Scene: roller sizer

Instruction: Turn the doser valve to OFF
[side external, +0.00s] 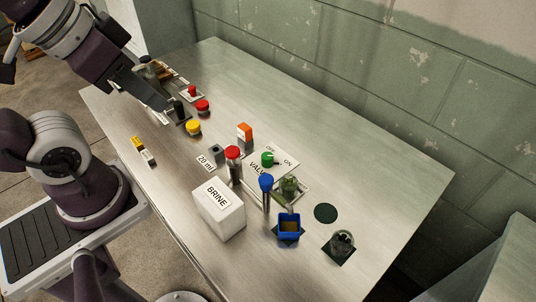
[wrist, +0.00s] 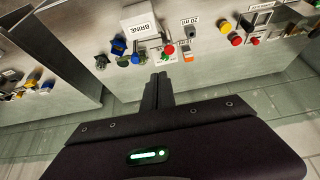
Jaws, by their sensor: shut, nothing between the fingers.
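The doser valve is a green knob (side external: 268,158) on a white plate (side external: 258,171) marked VALVE, OFF and ON, in the middle of the table. Its small lever seems to point right, toward the ON side. The knob also shows in the wrist view (wrist: 166,58), just beyond my fingertips in the picture. My gripper (side external: 180,112) is in the upper left of the side view, well to the left of the valve and above the table. In the wrist view my fingers (wrist: 158,78) are together and empty.
A white BRINE box (side external: 218,213), a red-topped post (side external: 233,155), a blue-topped post (side external: 266,184) and an orange-topped block (side external: 244,132) stand around the valve. A blue cup (side external: 289,228) is in front. Red and yellow buttons (side external: 193,127) lie near my gripper. The table's far right is clear.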

